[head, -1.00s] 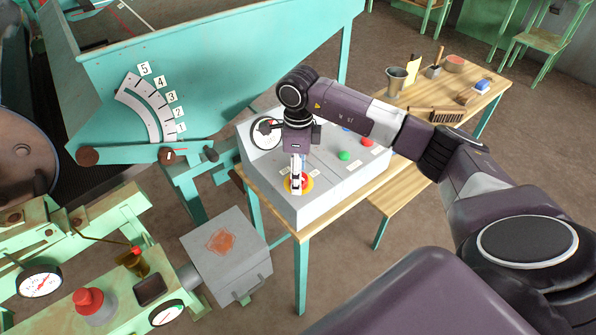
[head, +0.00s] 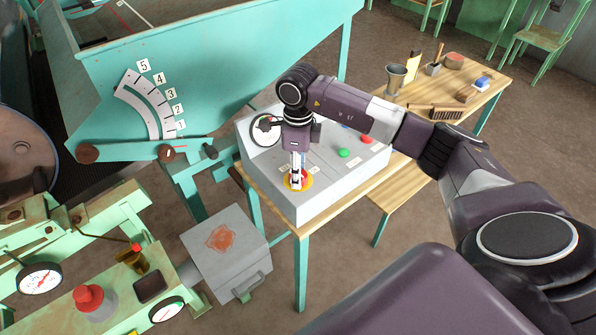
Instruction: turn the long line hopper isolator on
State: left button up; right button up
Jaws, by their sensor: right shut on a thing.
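A grey control box (head: 330,195) stands on the near end of a wooden table. On its sloped top, near the front corner, is a rotary isolator with a yellow disc (head: 306,185) and a red handle. My right gripper (head: 296,180) points down onto it and is shut on the red handle, which it mostly hides. Small white labels lie beside the disc, too small to read. My left gripper is not in view.
A teal hopper (head: 220,70) rises behind.

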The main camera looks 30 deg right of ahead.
jog(key=m+b, duration=0.1)
jog(key=m, duration=0.2)
jog(key=shift+m, duration=0.3)
jog(key=m+b, duration=0.1)
jog(key=m, duration=0.2)
jog(key=shift+m, duration=0.4)
jog(key=m, duration=0.4)
jog(key=shift+b, duration=0.4)
jog(key=m, duration=0.4)
jog(key=shift+r+m, duration=0.1)
jog(key=shift+m, duration=0.2)
jog(key=shift+w, duration=0.1)
jog(key=o, duration=1.2)
jog(key=shift+c, duration=0.2)
